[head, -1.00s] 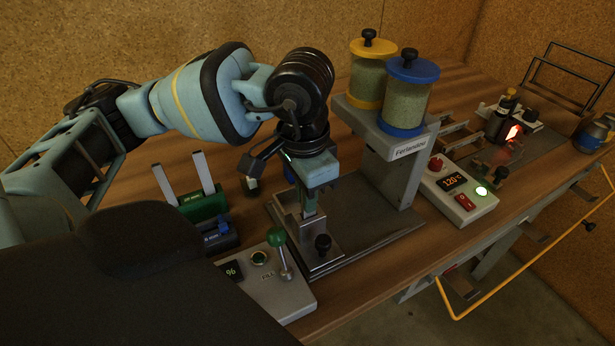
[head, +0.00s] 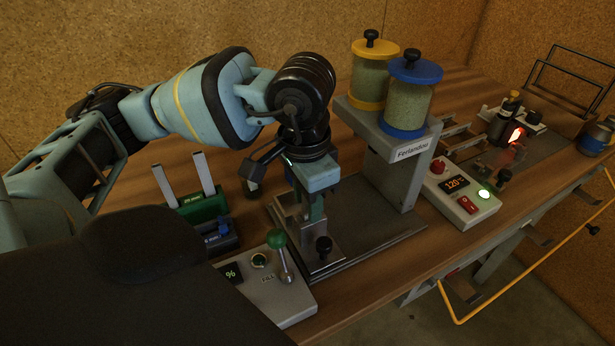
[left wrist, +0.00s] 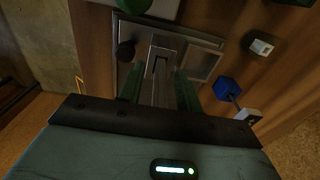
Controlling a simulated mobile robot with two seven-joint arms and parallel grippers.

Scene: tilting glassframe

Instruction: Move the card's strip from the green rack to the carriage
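The green rack (head: 205,207) stands left of the dosing station, with two pale upright strips (head: 160,185) (head: 206,174) in it. The metal carriage (head: 318,252) with a black knob sits on the station's base plate. My left gripper (head: 308,208) points down over the carriage. In the left wrist view its two dark green fingers (left wrist: 159,92) are spread apart, with grey metal of the carriage (left wrist: 166,52) between and beyond them. I cannot clearly make out a separate strip between the fingers. My right gripper is out of view.
Two hoppers with a yellow lid (head: 374,47) and a blue lid (head: 415,70) stand right of the gripper. A control box with a green-knobbed lever (head: 276,239) is in front. A blue rack (head: 222,238) is beside the green one. A heater control box (head: 460,195) is at right.

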